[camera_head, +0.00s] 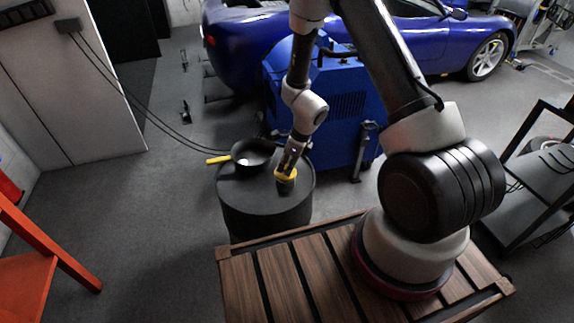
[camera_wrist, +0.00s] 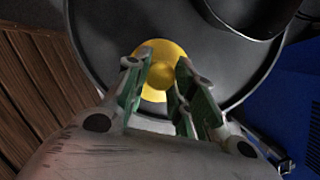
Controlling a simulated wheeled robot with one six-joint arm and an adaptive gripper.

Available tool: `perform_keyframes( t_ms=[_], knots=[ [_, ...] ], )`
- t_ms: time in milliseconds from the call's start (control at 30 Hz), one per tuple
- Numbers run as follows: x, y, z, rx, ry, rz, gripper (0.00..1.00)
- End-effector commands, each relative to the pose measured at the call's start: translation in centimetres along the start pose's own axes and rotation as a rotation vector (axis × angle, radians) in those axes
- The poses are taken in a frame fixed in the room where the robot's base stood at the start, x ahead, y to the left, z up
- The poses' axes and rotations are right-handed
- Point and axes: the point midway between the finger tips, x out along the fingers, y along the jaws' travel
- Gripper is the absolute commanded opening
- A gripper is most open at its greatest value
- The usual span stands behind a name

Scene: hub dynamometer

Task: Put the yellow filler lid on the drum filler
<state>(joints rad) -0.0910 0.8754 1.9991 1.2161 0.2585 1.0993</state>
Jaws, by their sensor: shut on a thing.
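The yellow filler lid (camera_head: 286,176) is at my gripper's fingertips, over the right part of the dark drum's top. In the wrist view the round yellow lid (camera_wrist: 166,60) shows between and beyond the two fingers. My gripper (camera_head: 288,168) points down and is shut on the lid; in the wrist view its fingers (camera_wrist: 159,88) meet the lid from both sides. The black drum (camera_head: 265,215) stands upright on the floor. A short dark filler (camera_head: 286,187) shows directly under the lid. I cannot tell whether the lid touches it or is seated.
A black pan-like funnel (camera_head: 253,155) with a yellow handle (camera_head: 218,160) sits on the drum's back left. A blue machine (camera_head: 335,110) stands close behind the drum. A slatted wooden surface (camera_head: 315,275) is in front. Two cables run from the left cabinet towards the drum.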

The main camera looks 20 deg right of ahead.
Motion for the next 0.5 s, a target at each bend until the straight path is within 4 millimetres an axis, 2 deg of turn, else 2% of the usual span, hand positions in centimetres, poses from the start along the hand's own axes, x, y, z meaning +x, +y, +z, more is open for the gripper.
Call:
perform_keyframes(
  t_ms=[500],
  knots=[
    [0.79,-0.07,-0.20,-0.001,-0.001,-0.001,0.00]
  ],
)
